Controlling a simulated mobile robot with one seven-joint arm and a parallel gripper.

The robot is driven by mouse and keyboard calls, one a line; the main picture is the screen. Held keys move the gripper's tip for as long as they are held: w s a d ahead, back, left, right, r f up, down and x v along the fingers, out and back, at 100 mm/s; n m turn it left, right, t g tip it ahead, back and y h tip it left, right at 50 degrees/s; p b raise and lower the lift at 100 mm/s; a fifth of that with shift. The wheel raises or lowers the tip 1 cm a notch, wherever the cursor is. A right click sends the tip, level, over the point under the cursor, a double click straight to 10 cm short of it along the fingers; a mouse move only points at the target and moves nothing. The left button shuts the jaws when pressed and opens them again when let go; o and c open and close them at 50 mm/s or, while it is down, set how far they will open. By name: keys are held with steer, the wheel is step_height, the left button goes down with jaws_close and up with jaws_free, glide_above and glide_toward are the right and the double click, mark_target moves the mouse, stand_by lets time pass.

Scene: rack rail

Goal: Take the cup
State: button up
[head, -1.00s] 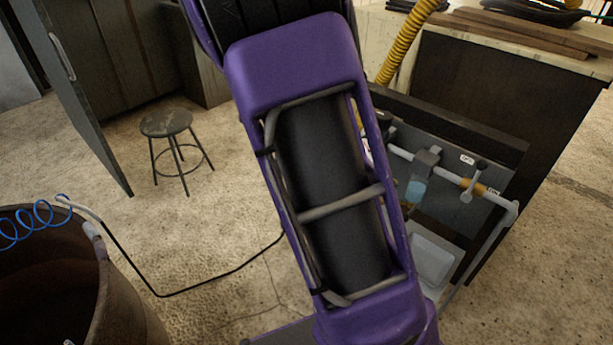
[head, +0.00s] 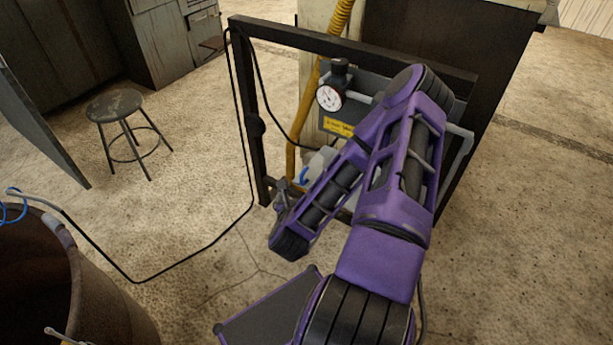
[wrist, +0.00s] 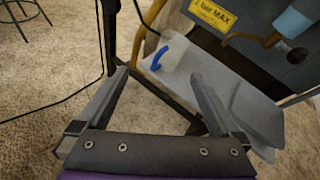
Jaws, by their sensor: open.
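A white cup (wrist: 176,56) with a curved blue handle stands on a pale tray (wrist: 212,78) in the wrist view, just beyond my fingertips. In the head view the cup (head: 318,162) shows partly, left of my arm and below the yellow label. My gripper (wrist: 160,73) is open and empty, with its two fingers spread wide. The cup lies ahead of the gap between them, nearer the right finger, and looks apart from both. My arm hides part of the tray in the head view.
A dark frame (head: 244,95) stands around the panel, which carries a gauge (head: 330,97) and a yellow label (wrist: 213,14). A yellow hose (head: 292,155) runs behind. A translucent bin (wrist: 256,108) and light-blue cylinder (wrist: 293,22) are at right. A stool (head: 115,105) and barrel (head: 85,300) stand left.

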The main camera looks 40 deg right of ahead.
steer(key=s+d+m+h, duration=0.1)
steer(key=m, duration=0.2)
steer(key=b, duration=0.1)
glide_toward(312, 167)
steer(key=shift+g, duration=0.3)
steer(key=x, duration=0.6)
steer(key=shift+w+d, duration=0.25)
steer(key=shift+d, duration=0.05)
steer(key=shift+b+x, duration=0.4)
steer(key=shift+x, duration=2.25)
steer(key=shift+w+a+r, duration=0.1)
steer(key=shift+w, duration=0.05)
steer(key=shift+c, duration=0.3)
steer(key=c, duration=1.2)
